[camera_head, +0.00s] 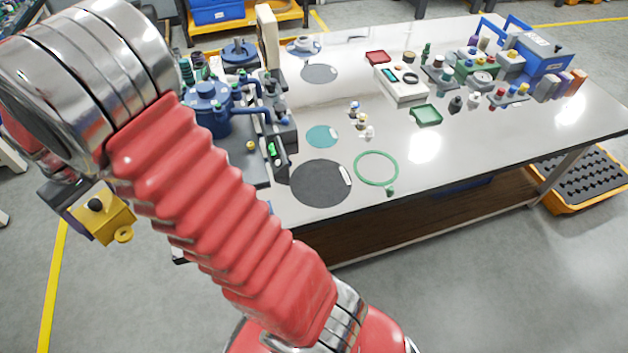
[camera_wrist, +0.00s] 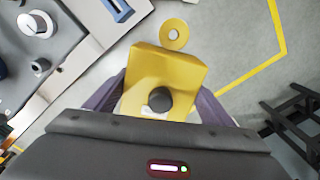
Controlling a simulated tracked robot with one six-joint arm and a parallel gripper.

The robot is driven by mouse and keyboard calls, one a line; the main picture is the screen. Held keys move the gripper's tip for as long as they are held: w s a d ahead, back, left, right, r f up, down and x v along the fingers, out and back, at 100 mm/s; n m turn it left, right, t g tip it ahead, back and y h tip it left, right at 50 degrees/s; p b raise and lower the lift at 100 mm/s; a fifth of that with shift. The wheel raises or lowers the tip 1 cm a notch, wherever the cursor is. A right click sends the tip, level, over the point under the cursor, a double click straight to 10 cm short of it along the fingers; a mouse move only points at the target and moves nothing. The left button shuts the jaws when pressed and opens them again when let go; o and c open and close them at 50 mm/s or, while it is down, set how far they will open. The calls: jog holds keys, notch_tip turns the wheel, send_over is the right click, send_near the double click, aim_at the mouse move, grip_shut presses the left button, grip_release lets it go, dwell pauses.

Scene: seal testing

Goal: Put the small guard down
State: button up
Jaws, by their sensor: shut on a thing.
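The small guard appears to be the yellow block with a ring tab and a black knob (camera_head: 105,218); it also shows in the wrist view (camera_wrist: 166,70). My gripper (camera_wrist: 158,100) is shut on it, with a finger on each side. In the head view my gripper (camera_head: 85,208) hangs at the left, past the table's left end, with grey floor behind the block. The ring tab points away from the gripper. My red arm crosses the middle of the head view and hides part of the table's left side.
The table (camera_head: 480,150) has a dark round mat (camera_head: 320,184), a teal disc (camera_head: 322,136), a green ring (camera_head: 376,152) and a blue pump-like device (camera_head: 212,108). Small parts crowd its back right. Its front right is clear. A dark rack (camera_wrist: 295,120) shows in the wrist view.

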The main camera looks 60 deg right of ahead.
jog(key=s+d+f+n, duration=0.1)
jog(key=s+d+n, duration=0.35)
jog(key=d, duration=0.85)
jog(key=s+d+f+n, duration=0.1)
jog(key=s+d, duration=0.6)
jog(key=d, duration=0.7)
jog(key=s+d+n, duration=0.2)
jog(key=s+d, duration=0.5)
jog(key=s, duration=0.4)
jog(key=s+d+f+n, duration=0.1)
jog(key=s+d+n, duration=0.2)
jog(key=s+d, duration=0.5)
jog(key=s, duration=0.2)
jog(key=shift+s, duration=0.35)
jog(key=shift+f, duration=0.15)
jog(key=shift+f, duration=3.1)
jog(key=shift+f, duration=0.1)
jog(key=shift+f, duration=1.8)
